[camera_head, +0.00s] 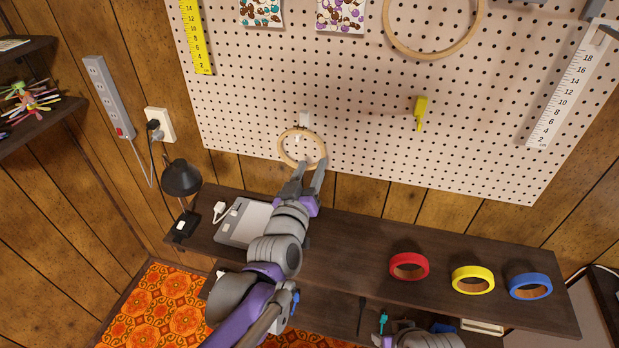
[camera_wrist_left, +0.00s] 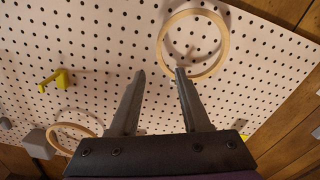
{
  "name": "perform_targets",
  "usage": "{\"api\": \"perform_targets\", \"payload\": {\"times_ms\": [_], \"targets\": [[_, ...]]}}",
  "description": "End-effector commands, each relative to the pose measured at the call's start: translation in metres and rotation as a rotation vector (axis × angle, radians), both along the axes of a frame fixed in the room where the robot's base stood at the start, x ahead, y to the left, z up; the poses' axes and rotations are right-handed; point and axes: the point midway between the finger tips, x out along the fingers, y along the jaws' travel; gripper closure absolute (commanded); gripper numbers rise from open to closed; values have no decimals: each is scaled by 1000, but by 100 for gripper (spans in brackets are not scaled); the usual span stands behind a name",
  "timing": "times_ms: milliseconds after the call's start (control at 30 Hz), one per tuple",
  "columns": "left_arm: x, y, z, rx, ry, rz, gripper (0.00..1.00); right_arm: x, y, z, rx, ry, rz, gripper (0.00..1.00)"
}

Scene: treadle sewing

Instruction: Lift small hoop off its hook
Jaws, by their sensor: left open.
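The small hoop (camera_head: 280,149), a pale wooden ring, hangs at the lower left of the pegboard, with a small white hook piece (camera_head: 304,119) at its top. My left gripper (camera_head: 312,164) is open at the hoop's lower edge in the head view. In the left wrist view the hoop (camera_wrist_left: 227,44) is at upper right, and one finger of the open gripper (camera_wrist_left: 160,73) overlaps its rim. The other finger is outside the ring. I cannot tell whether either finger touches it. Nothing is held. My right gripper does not show; only part of its arm is at the bottom edge.
A larger hoop (camera_head: 392,39) hangs at the upper right of the pegboard (camera_head: 350,110). A yellow hook (camera_head: 420,112) sticks out to the right. A shelf below holds a lamp (camera_head: 181,178), a grey device (camera_head: 243,222) and red (camera_head: 409,264), yellow and blue tape rolls.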

Motion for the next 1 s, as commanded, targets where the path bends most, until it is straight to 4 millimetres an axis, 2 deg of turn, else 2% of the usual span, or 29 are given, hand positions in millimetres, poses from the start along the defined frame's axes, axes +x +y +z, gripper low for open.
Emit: {"api": "perform_targets", "payload": {"times_ms": [300, 500, 700, 967, 1000], "targets": [[54, -16, 0, 2, 1, 2, 53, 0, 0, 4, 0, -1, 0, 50], [81, -25, 0, 3, 2, 1, 53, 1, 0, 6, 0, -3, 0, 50], [93, -29, 0, 3, 2, 1, 53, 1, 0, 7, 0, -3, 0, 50], [94, -29, 0, 3, 3, 1, 53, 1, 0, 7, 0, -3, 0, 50], [94, -29, 0, 3, 3, 1, 57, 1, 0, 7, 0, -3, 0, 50]]}}
